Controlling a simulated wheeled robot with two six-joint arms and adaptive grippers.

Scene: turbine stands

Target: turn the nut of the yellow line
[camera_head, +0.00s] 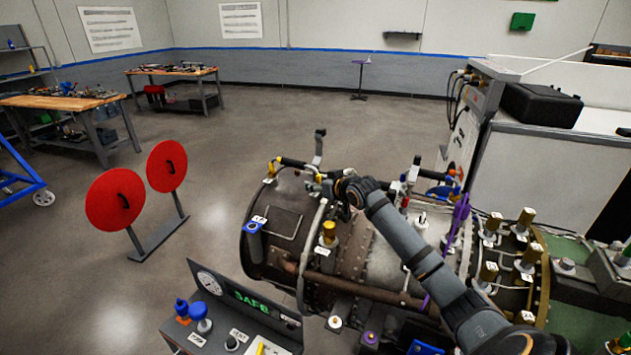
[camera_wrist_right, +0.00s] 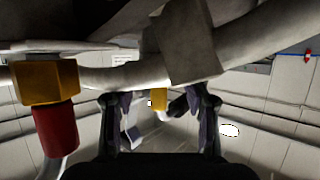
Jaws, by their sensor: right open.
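My right gripper (camera_head: 320,188) reaches over the upper left end of the turbine casing (camera_head: 370,245). In the right wrist view its two fingers (camera_wrist_right: 162,112) stand apart. A small yellow nut (camera_wrist_right: 158,98) shows in the gap between them, seemingly farther off; I cannot tell whether they touch it. A larger yellow nut (camera_wrist_right: 45,82) with a red sleeve (camera_wrist_right: 55,128) below it sits left of the fingers. A pale pipe (camera_wrist_right: 110,77) and a grey block (camera_wrist_right: 182,45) cross above them. I cannot tell which nut belongs to the yellow line. My left gripper is out of view.
A console with a green SAFE display (camera_head: 250,300) stands in front of the casing. Brass fittings (camera_head: 328,232) rise from the casing. Two red discs (camera_head: 115,200) on a stand are at the left.

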